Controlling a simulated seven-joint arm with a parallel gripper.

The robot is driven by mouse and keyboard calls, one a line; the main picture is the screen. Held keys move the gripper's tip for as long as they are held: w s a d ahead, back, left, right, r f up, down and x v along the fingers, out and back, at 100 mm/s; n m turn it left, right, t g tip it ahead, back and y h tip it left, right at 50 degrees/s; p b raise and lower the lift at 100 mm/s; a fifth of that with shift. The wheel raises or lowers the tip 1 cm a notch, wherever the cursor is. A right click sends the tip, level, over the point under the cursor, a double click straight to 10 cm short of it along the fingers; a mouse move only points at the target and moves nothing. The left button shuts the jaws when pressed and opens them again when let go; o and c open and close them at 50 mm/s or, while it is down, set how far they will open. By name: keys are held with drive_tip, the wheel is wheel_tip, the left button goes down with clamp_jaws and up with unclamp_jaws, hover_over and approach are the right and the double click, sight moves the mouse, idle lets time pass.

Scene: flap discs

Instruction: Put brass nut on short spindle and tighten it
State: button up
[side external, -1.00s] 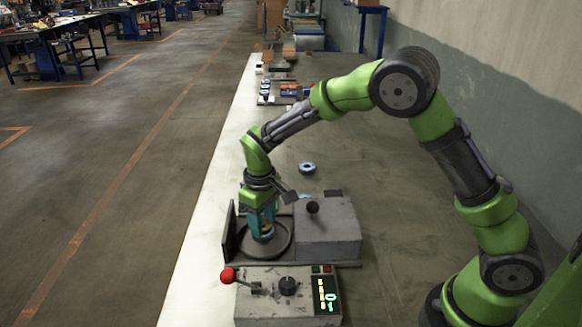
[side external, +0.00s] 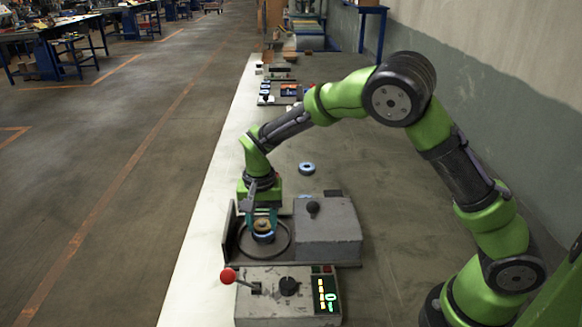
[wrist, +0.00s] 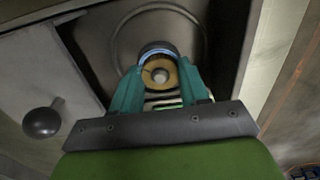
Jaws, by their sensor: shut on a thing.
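The brass nut (side external: 263,226) is above a blue-rimmed flap disc (side external: 263,238) in the round recess of the grey machine. In the wrist view the nut (wrist: 172,72) shows as a tan ring around the pale end of the short spindle (wrist: 160,76), with the disc's blue rim (wrist: 158,49) just beyond it. My gripper (side external: 262,219) points down over the recess, its teal fingers shut on the nut from both sides. It also shows in the wrist view (wrist: 160,84). How far the nut is down the thread cannot be seen.
A grey block with a black knob (side external: 313,207) stands right of the recess; an upright plate (side external: 229,230) stands left. A control box (side external: 288,300) with a red-knobbed lever is in front. Another blue disc (side external: 307,168) lies behind on the open bench.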

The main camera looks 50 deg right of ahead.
drive_tip(key=shift+s+f+m, duration=0.1)
drive_tip(key=shift+m, duration=0.4)
drive_tip(key=o, duration=1.2)
drive_tip(key=shift+r, duration=3.6)
